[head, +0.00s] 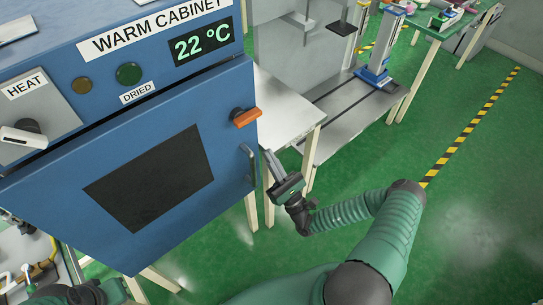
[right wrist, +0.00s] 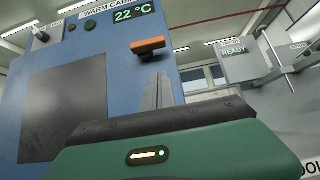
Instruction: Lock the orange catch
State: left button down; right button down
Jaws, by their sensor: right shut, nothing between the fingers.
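The orange catch (head: 245,117) is a short bar on the right edge of the blue warm cabinet's door (head: 60,200). It lies roughly level, and the door looks closed. The catch also shows in the right wrist view (right wrist: 148,45), above the fingertips. My right gripper (head: 268,157) is shut and empty, just below the catch and beside the dark door handle (head: 249,165). Its fingers point up toward the catch and look apart from it. In the right wrist view the fingers (right wrist: 157,88) are together. Part of my left arm shows at the bottom left, without its fingers.
The cabinet display (head: 203,42) reads 22 °C. A HEAT knob (head: 24,134) is at the left. A pale table (head: 283,108) stands close to the right of the cabinet. Green floor (head: 400,150) is open farther right, with a yellow-black stripe.

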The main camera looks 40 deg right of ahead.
aim_at(248, 118)
jog(key=w+r+p, duration=0.2)
jog(key=w+r, duration=0.2)
jog(key=r, duration=0.4)
jog(key=shift+a+r, duration=0.2)
jog(key=shift+r, duration=0.05)
jog(key=shift+w, duration=0.15)
